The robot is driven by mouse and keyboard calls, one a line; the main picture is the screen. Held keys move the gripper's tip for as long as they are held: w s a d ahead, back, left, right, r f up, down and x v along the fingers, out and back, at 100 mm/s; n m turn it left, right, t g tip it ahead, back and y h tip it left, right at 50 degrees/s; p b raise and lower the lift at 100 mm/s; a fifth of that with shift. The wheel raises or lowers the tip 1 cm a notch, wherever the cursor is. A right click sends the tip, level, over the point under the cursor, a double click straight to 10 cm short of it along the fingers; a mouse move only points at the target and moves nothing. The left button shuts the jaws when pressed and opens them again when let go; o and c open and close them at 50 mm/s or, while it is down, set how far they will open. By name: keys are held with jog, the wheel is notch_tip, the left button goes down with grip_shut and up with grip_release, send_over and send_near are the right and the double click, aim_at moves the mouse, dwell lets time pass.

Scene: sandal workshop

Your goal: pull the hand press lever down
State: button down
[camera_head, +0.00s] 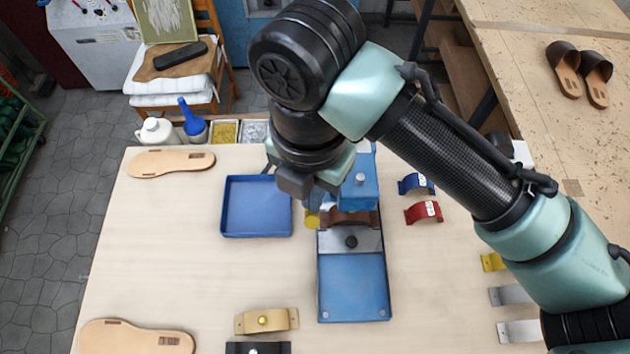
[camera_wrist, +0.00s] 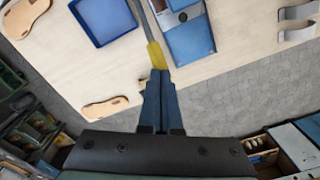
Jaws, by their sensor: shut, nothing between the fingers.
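The blue hand press (camera_head: 354,290) stands on the work table, with a brown strap piece (camera_head: 362,219) across its middle. In the wrist view the press (camera_wrist: 190,40) is at the top. Its lever shows there as a grey rod (camera_wrist: 145,20) with a yellow grip (camera_wrist: 155,55). A yellow piece (camera_head: 312,221), apparently that grip, peeks out beside the press in the head view. My gripper (camera_wrist: 160,76) is shut and empty, its fingertips at the near end of the grip in the picture. I cannot tell whether they touch. My arm hides most of the lever in the head view.
An empty blue tray (camera_head: 256,233) lies left of the press. Blue (camera_head: 416,184) and red (camera_head: 424,212) straps lie to its right. The table left of the press front is mostly clear.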

aim_at(312, 214)
jog(key=shift+f, duration=0.1)
dwell(0.3)
jog(key=shift+f+b, duration=2.25)
jog(key=shift+f, duration=0.3)
